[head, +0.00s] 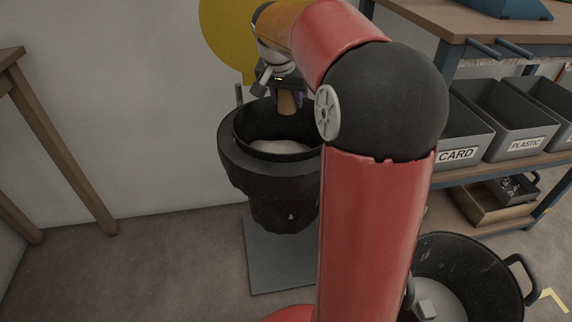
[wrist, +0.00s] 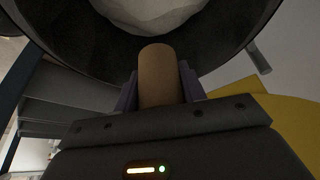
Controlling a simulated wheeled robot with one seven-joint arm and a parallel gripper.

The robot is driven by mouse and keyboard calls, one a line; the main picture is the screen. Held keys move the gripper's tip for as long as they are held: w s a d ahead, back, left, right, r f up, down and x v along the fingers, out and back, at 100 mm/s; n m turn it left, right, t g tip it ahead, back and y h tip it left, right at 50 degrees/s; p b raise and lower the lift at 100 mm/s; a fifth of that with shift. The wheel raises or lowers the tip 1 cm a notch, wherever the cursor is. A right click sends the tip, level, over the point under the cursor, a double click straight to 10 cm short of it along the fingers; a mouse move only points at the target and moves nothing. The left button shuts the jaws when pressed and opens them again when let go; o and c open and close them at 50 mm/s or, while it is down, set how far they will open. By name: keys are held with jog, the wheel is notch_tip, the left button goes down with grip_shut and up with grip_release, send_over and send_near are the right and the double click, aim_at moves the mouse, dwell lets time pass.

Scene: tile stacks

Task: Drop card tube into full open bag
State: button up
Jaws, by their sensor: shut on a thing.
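The card tube (wrist: 159,75) is brown and upright in the head view (head: 287,103). My gripper (wrist: 161,88) is shut on it, with a purple-grey finger on each side. In the head view my gripper (head: 287,98) is at the far side of the mouth of a black open bag (head: 262,180). The tube's lower end hangs at or just inside the bag's rim; I cannot tell its exact depth. Pale grey contents show inside the bag in both views. My red arm hides the bag's right side in the head view.
A grey plate (head: 282,270) lies under the bag. A black handled tub (head: 504,284) stands at the lower right. Grey bins labelled CARD (head: 460,140) and PLASTIC (head: 508,125) sit on the right shelf. A wooden table (head: 62,150) is at the left. Floor between is clear.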

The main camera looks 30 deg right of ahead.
aim_at(284, 97)
notch_tip(284, 97, down, 4)
jog(key=b, duration=0.3)
jog(key=shift+f, duration=0.25)
jog(key=shift+r, duration=0.1)
jog(key=o, duration=1)
jog(key=shift+o, duration=0.2)
jog(key=p+v, duration=0.1)
jog(key=v, duration=0.6)
jog(key=shift+s+r+p, duration=0.1)
jog(key=shift+r+p, duration=0.2)
jog(key=shift+r, duration=0.1)
jog(key=shift+a, duration=0.1)
